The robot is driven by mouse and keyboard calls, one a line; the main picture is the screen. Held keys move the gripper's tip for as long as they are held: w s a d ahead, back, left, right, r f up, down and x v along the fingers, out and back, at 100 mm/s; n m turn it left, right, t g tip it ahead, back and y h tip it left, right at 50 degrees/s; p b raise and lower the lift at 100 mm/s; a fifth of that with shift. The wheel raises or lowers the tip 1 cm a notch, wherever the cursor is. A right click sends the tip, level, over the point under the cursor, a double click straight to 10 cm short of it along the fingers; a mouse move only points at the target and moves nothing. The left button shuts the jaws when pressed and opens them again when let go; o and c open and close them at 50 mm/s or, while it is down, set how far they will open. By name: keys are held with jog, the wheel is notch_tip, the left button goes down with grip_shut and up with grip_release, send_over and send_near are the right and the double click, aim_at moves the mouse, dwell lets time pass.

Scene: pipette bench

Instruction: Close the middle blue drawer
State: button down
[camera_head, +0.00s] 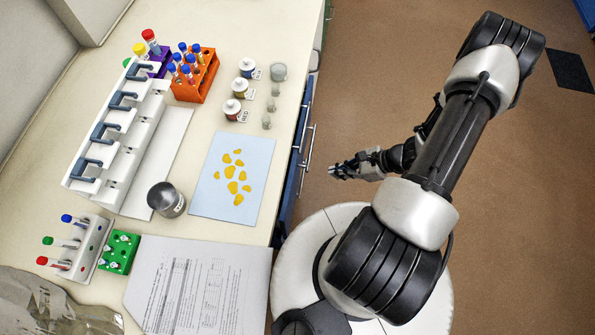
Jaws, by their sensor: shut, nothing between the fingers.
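The blue drawer fronts (291,190) show as a narrow, steeply seen strip below the bench's right edge, with metal bar handles (310,147). I cannot tell from this angle which front is the middle drawer or how far it stands out. My gripper (332,171) is to the right of the handles, over the brown floor, pointing left toward the drawer fronts. It is shut and empty, with a small gap between it and the handles.
The bench top (225,60) holds a pipette rack (125,135), an orange tube rack (196,78), small jars, a blue sheet (215,195) with yellow pieces, a metal cup (166,200) and papers (200,285).

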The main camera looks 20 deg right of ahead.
jog(key=r+b+x, duration=0.1)
jog(key=x, duration=0.4)
jog(key=w+a+r+b+x, duration=0.1)
jog(key=b+x, duration=0.1)
jog(key=x, duration=0.4)
jog(key=shift+w+a+f, duration=0.2)
jog(key=shift+a+f, duration=0.1)
jog(key=shift+a, duration=0.2)
jog(key=shift+a, duration=0.1)
jog(key=w+a, duration=0.1)
jog(key=w+a+b, duration=0.1)
jog(key=shift+a, duration=0.3)
jog(key=shift+r, duration=0.1)
